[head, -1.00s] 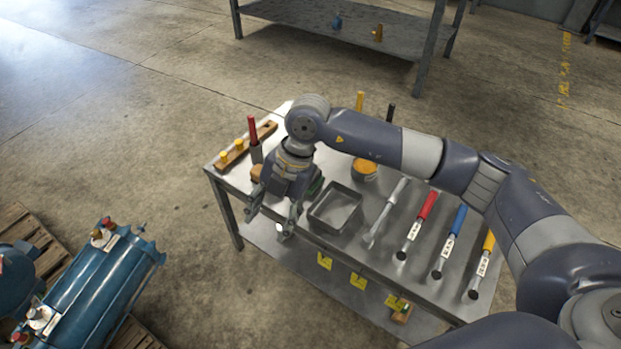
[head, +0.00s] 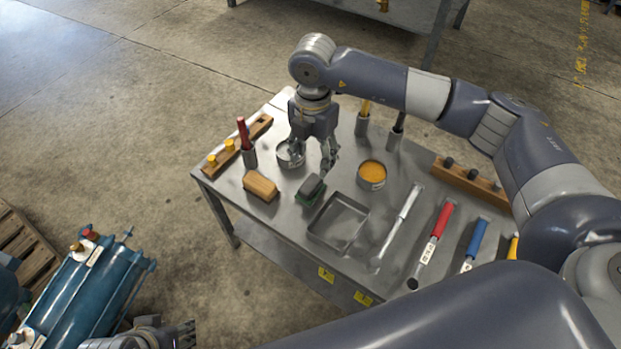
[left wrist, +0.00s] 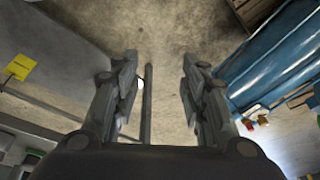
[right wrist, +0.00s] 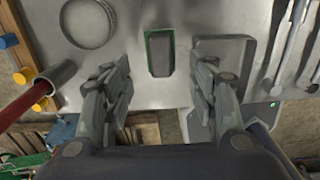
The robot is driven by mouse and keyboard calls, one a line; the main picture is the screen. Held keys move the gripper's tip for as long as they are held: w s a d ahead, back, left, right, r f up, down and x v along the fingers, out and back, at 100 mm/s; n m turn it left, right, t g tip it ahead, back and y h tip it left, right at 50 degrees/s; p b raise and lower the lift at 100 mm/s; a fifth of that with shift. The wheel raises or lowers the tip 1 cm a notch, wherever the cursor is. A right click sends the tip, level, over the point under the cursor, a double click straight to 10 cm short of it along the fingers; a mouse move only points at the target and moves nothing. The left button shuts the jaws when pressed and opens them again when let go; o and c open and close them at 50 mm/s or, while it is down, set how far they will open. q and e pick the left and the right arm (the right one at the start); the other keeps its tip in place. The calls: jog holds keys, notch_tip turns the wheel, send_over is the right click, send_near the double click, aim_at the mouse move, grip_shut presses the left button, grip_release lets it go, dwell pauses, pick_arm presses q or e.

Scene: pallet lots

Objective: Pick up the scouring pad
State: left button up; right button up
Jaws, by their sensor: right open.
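The scouring pad (head: 310,191), a green pad with a dark grey block on top, lies on the metal table between a wooden-topped brush and a square tray. It also shows in the right wrist view (right wrist: 160,53), ahead of and between the fingertips. My right gripper (head: 314,160) is open, empty and pointing down, apart from the pad and just behind it in the head view. It also shows in the right wrist view (right wrist: 160,72). My left gripper (left wrist: 158,65) is open and empty, low beside the table; the head view shows it partly at the bottom left (head: 188,335).
Near the pad are the brush (head: 260,184), the empty tray (head: 310,232), a round metal tin (head: 283,157) and an orange-filled tin (head: 371,175). A red-handled tool (head: 243,133) stands upright in a holder. Several tools lie at the right. Blue cylinders (head: 90,290) stand at left.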

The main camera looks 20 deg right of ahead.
aim_at(311, 183)
jog(key=f, duration=0.4)
jog(key=shift+s+a+b, duration=0.1)
jog(key=shift+s+b, duration=0.2)
jog(key=shift+b, duration=0.05)
jog(key=shift+w+f, duration=0.1)
jog(key=shift+f, duration=0.25)
jog(key=f, duration=0.1)
jog(key=f+b, duration=0.1)
jog(key=f, duration=0.2)
jog(key=shift+a+f, duration=0.25)
jog(key=shift+f, duration=0.05)
pick_arm(q)
jog(key=w+d+r+t, duration=0.1)
jog(key=w+t, duration=0.1)
jog(key=w, duration=0.2)
jog(key=w+d+r+t+h, duration=0.1)
jog(key=w+r+t, duration=0.1)
jog(key=w, duration=0.3)
jog(key=shift+d+t, duration=0.4)
pick_arm(e)
jog(key=shift+f, duration=0.1)
jog(key=c, duration=1.2)
jog(key=shift+c, duration=0.2)
pick_arm(q)
jog(key=shift+s, duration=0.1)
